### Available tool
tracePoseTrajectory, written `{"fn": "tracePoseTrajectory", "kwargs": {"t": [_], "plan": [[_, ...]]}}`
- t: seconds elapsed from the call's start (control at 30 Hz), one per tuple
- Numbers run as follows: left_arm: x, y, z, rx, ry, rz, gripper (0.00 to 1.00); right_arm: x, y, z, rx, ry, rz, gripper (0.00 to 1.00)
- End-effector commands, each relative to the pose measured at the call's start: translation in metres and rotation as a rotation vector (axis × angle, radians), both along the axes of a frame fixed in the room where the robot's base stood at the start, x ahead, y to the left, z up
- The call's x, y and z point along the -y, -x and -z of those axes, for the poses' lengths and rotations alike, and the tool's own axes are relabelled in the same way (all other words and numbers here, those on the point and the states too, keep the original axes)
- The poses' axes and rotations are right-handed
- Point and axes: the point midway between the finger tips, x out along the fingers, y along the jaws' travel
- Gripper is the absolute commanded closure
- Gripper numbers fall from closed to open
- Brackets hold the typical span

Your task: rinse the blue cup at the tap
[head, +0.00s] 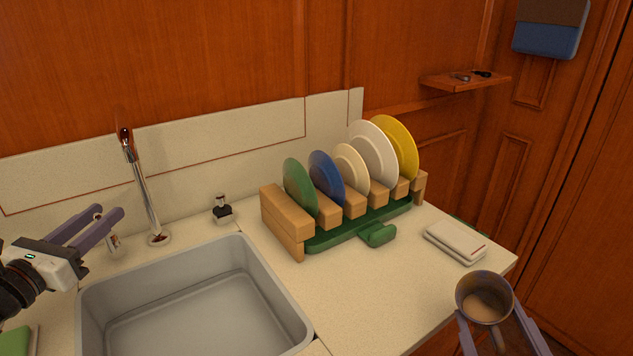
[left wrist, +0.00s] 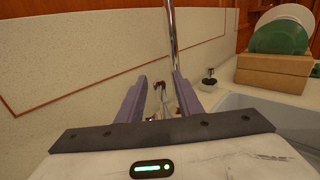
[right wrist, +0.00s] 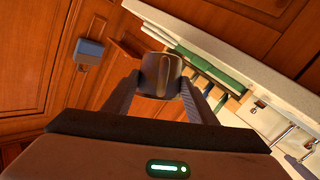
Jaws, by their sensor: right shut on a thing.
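The cup (head: 485,297) looks dark grey-blue outside, with a brownish inside, and is upright beyond the counter's front right corner. My right gripper (head: 492,322) is shut on it; the right wrist view shows the cup (right wrist: 161,76) between the fingers. The chrome tap (head: 146,190) stands behind the sink (head: 285,300), at its back edge. A small tap lever (head: 113,243) stands left of the spout's base. My left gripper (head: 109,213) is open and empty beside the lever; in the left wrist view its fingers spread on either side of the tap fittings (left wrist: 160,100).
A green and wood rack (head: 283,228) with several plates stands right of the sink. A small dark-topped bottle (head: 222,210) is behind the sink. The counter before the rack (head: 365,290) is clear.

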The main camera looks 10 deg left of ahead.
Motion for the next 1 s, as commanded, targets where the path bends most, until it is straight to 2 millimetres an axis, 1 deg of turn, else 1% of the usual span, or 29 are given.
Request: {"fn": "tracePoseTrajectory", "kwargs": {"t": [0.23, 0.27, 0.4, 0.43, 0.47, 0.67, 0.8, 0.9, 1.0], "plan": [[0.0, -0.001, 0.0, 0.0, 0.0, 0.0, 0.67, 0.0, 0.0, -0.001, 0.002, 0.0, -0.001, 0.75], [0.0, 0.0, 0.0, 0.0, 0.0, 0.0, 0.69, 0.0, 0.0, -0.001, 0.002, 0.0, -0.001, 0.75], [0.0, 0.0, 0.0, 0.0, -0.001, 0.0, 0.93, 0.0, 0.0, -0.001, 0.002, 0.0, -0.001, 0.75], [0.0, 0.0, 0.0, 0.0, 0.0, 0.0, 0.98, 0.0, 0.0, -0.001, 0.002, 0.0, -0.001, 0.75], [0.0, 0.0, 0.0, 0.0, 0.0, 0.0, 1.0, 0.0, 0.0, -0.001, 0.002, 0.0, -0.001, 0.75], [0.0, 0.0, 0.0, 0.001, -0.001, 0.001, 1.0, 0.0, 0.0, 0.0, 0.002, 0.0, -0.001, 0.75], [0.003, 0.003, 0.006, 0.037, -0.027, 0.001, 1.0, 0.0, 0.0, 0.012, 0.002, 0.0, -0.001, 0.75], [0.006, 0.006, 0.006, 0.07, -0.053, 0.001, 1.0, 0.0, 0.0, 0.018, 0.002, 0.0, -0.001, 0.75], [0.007, 0.008, 0.004, 0.088, -0.073, 0.0, 1.0, 0.0, 0.0, 0.02, 0.002, 0.0, -0.001, 0.75]]}}
